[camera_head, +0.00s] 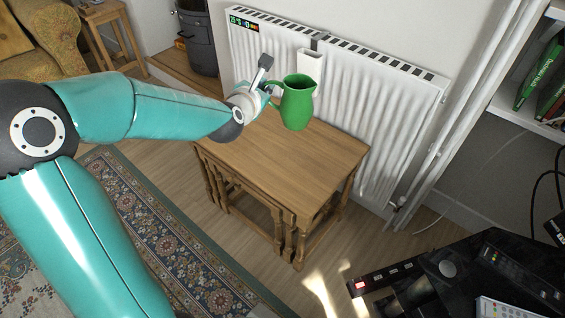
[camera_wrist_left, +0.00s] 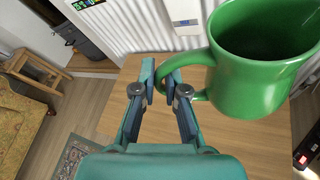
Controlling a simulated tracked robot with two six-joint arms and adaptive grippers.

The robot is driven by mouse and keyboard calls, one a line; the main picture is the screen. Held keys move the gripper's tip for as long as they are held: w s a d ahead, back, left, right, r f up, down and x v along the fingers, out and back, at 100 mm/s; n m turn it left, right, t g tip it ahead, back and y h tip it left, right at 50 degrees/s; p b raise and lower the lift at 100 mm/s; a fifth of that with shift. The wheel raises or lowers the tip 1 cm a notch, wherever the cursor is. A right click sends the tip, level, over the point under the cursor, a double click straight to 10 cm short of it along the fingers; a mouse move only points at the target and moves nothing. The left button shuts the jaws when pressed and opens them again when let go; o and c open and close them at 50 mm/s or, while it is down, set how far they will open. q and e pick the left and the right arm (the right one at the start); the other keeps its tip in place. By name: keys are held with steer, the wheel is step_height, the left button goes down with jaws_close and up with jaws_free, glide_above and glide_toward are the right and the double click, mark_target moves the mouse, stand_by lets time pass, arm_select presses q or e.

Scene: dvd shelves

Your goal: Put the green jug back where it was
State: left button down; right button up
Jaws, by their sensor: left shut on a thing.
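The green jug (camera_head: 297,104) is upright over the far part of the wooden nest of tables (camera_head: 288,165), with its handle towards the left. It also shows large at the right of the left wrist view (camera_wrist_left: 255,72). My left gripper (camera_head: 269,90) is shut on the jug's handle; in the left wrist view its two fingers (camera_wrist_left: 161,84) close around the handle. I cannot tell if the jug's base touches the table top. My right gripper is not in view.
A white radiator (camera_head: 375,110) stands right behind the table, with a small white box (camera_head: 310,66) hung on it. A patterned rug (camera_head: 165,235) lies at the front left. A black unit with remotes (camera_head: 450,280) is at the lower right. The table's front top is clear.

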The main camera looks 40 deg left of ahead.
arm_select(q)
step_height(320, 180, down, 19)
steer(key=b, duration=0.5)
steer(key=shift+b, duration=0.35)
steer(key=c, duration=1.2)
jaws_free()
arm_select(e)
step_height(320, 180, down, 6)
arm_select(q)
steer(key=shift+d, duration=0.1)
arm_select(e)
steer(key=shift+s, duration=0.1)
